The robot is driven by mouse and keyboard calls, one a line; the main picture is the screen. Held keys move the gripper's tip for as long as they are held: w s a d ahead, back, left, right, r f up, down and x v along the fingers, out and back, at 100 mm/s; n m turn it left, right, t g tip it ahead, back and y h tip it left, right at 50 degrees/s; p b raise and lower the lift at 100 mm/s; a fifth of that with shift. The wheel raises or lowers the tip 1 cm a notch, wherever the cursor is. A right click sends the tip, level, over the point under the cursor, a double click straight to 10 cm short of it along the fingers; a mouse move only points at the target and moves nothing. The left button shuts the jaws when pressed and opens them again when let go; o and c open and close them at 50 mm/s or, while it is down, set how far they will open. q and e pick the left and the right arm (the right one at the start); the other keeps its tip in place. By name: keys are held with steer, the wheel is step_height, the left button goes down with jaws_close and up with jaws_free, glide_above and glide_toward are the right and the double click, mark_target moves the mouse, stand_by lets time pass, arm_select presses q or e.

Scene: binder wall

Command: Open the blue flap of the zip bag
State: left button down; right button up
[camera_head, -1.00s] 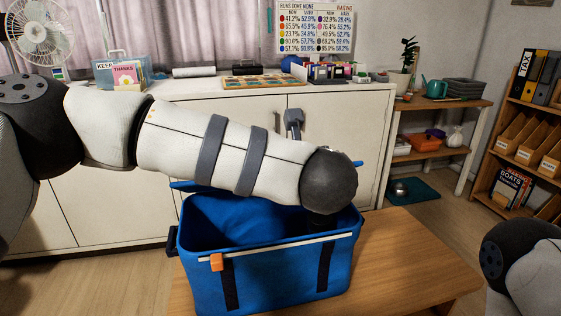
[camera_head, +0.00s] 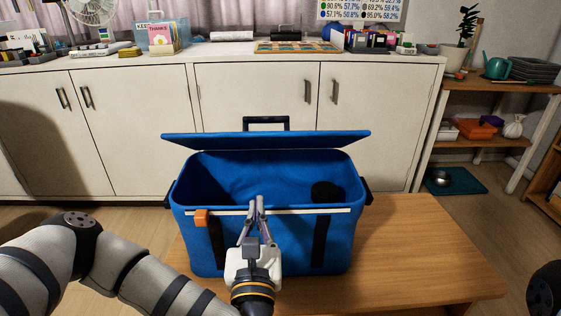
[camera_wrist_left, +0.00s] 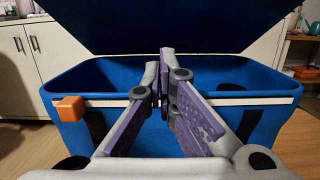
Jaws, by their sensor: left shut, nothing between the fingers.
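The blue zip bag (camera_head: 255,245) stands on the wooden table with its mouth open. Its blue flap (camera_head: 265,142) is raised at the back, tilted above the rear rim; in the left wrist view the flap (camera_wrist_left: 170,25) spans the top. An orange zip pull (camera_head: 201,217) sits at the left end of the pale zip strip along the front rim. It also shows in the left wrist view (camera_wrist_left: 70,108). My left gripper (camera_head: 257,200) is shut and empty, its fingertips at the middle of the front rim, apart from the flap. My right gripper is not visible.
The wooden table (camera_head: 420,255) has bare room to the right of the bag. A dark round object (camera_head: 327,191) is inside the bag at the right. White cabinets (camera_head: 130,125) stand behind, with a shelf unit (camera_head: 480,145) at the right.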

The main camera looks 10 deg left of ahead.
arm_select(q)
steer(key=b, duration=0.1)
glide_toward(256, 141)
steer(key=f+x, duration=0.1)
steer(key=x, duration=0.3)
steer(key=shift+w+a+r, duration=0.2)
steer(key=shift+w+r, duration=0.1)
steer(key=shift+w, duration=0.35)
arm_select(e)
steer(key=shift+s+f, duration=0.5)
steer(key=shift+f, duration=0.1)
